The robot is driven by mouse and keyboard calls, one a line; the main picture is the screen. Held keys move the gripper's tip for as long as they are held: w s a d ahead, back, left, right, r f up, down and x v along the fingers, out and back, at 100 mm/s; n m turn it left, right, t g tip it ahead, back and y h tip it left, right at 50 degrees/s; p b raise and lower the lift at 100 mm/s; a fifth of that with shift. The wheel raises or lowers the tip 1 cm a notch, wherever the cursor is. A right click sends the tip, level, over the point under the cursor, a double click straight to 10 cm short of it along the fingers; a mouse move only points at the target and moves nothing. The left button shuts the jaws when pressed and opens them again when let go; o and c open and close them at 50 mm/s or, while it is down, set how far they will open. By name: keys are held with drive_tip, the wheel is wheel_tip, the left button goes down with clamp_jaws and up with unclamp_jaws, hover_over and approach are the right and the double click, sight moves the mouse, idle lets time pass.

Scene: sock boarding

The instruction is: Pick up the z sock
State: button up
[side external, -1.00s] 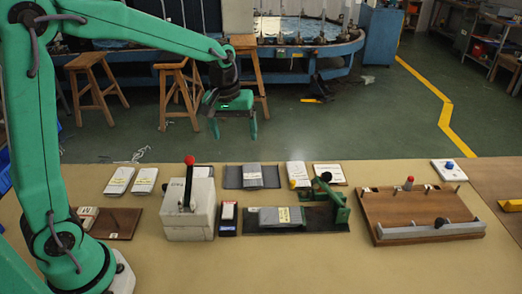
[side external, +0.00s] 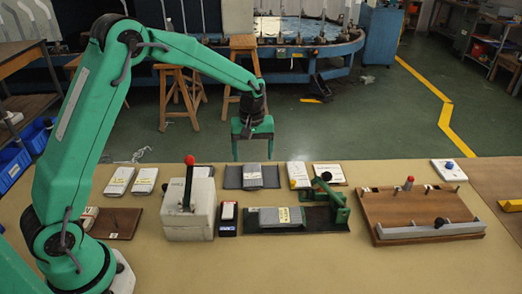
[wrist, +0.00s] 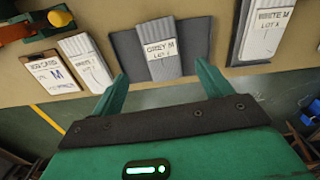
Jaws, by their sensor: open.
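No label I can read shows a z. A flat grey sock bundle (side external: 252,176) lies on a dark grey mat at the table's far edge; in the wrist view its label (wrist: 160,51) reads GREY M. My gripper (side external: 253,155) is open and empty, hanging near the far edge above this bundle. In the wrist view its fingertips (wrist: 162,76) point toward the grey bundle, spread apart and not visibly touching it. A white bundle (side external: 298,174) lies to its right. White bundles (side external: 119,181) lie at far left, one labelled WHITE M in the wrist view (wrist: 268,25).
A second grey bundle (side external: 272,216) lies on a dark board by a green clamp (side external: 336,200). A white box with a red-knobbed lever (side external: 189,215) stands left. A card on a clipboard (side external: 329,175) and a wooden fixture (side external: 415,210) lie right. The front table is clear.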

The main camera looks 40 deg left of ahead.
sight(252, 174)
drive_tip(key=shift+a+f, duration=0.15)
drive_tip(key=shift+f, duration=3.45)
drive_tip(key=c, duration=1.1)
